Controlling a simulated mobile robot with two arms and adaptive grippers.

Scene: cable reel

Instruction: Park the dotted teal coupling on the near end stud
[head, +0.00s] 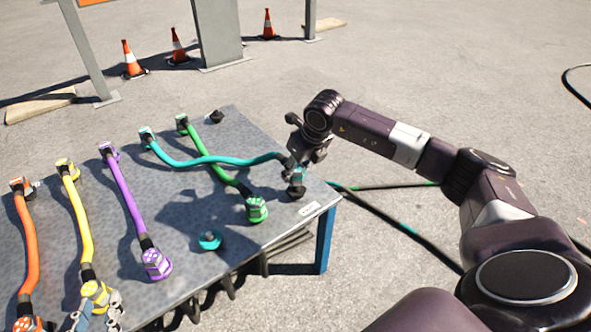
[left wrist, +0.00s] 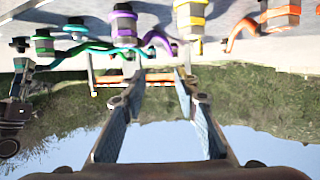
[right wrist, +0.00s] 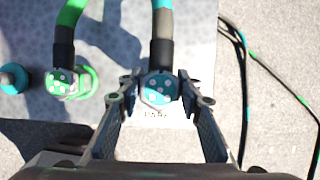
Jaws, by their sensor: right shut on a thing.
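The dotted teal coupling (right wrist: 158,92) is between the fingertips of my right gripper (right wrist: 160,88), which is shut on it; its dotted face shows in the right wrist view. In the head view my right gripper (head: 297,165) holds the coupling (head: 297,177) upright at the table's near right corner, directly over a dark stud (head: 297,192). I cannot tell whether the coupling is seated or just above it. The teal cable (head: 208,160) runs from there to the far edge. My left gripper (left wrist: 158,78) is open and empty near the yellow coupling (head: 98,292).
A green dotted coupling (head: 257,209) sits left of the teal one. A teal-ringed stud (head: 209,240) stands bare at the near edge. Another dark stud (head: 215,117) is at the far corner. Purple (head: 125,195), yellow and orange (head: 27,235) cables lie to the left.

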